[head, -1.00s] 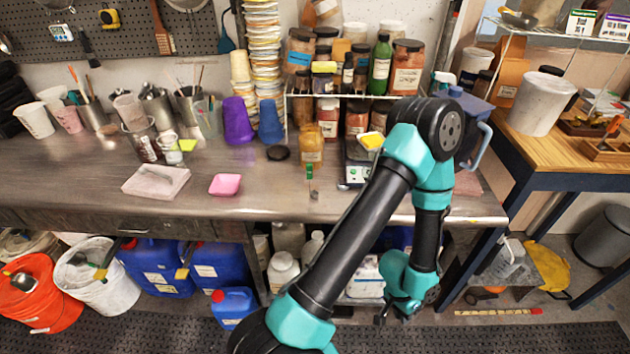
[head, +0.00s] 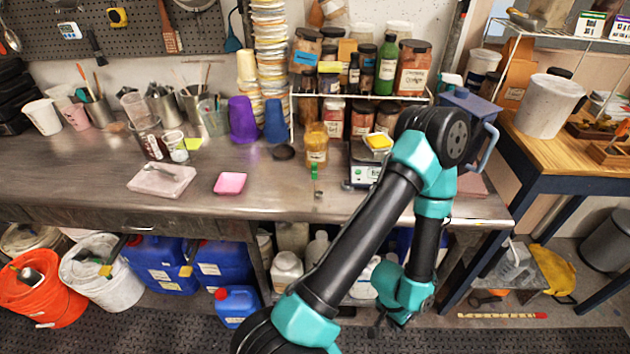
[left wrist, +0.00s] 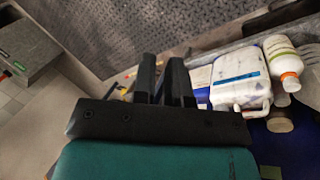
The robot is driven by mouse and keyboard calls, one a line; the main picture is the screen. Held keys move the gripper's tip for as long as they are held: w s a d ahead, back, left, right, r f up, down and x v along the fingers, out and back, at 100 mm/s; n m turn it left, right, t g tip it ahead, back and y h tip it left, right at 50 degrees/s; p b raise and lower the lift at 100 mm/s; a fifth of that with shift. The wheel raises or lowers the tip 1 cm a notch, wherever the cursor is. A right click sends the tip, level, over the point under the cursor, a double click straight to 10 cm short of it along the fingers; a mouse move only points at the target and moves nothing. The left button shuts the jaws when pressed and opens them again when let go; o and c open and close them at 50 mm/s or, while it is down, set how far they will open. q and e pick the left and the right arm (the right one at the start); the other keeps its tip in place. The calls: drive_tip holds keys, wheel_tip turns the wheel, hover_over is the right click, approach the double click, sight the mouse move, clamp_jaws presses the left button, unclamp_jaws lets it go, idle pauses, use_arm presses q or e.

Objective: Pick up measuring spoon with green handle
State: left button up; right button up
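The measuring spoon with the green handle (head: 315,173) lies near the front edge of the metal workbench (head: 257,200). Its green handle points to the back and its small bowl lies toward the front edge. My left arm reaches in from the bottom, with its elbow raised and its forearm hanging down in front of the bench. My left gripper (head: 382,318) is below bench height, to the right of the spoon and well apart from it. In the left wrist view its two dark fingers (left wrist: 161,82) stand slightly apart, with nothing seen between them. My right gripper is not in view.
A jar of amber powder (head: 316,146) stands just behind the spoon, and a scale (head: 361,172) sits to its right. A pink dish (head: 230,183) and a pale slab (head: 160,181) lie to the left. Jugs and buckets fill the space under the bench.

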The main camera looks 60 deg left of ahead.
use_arm(q)
drive_tip(key=shift+o, duration=0.2)
idle(0.3)
drive_tip(key=o, duration=0.7)
drive_tip(key=shift+c, duration=0.2)
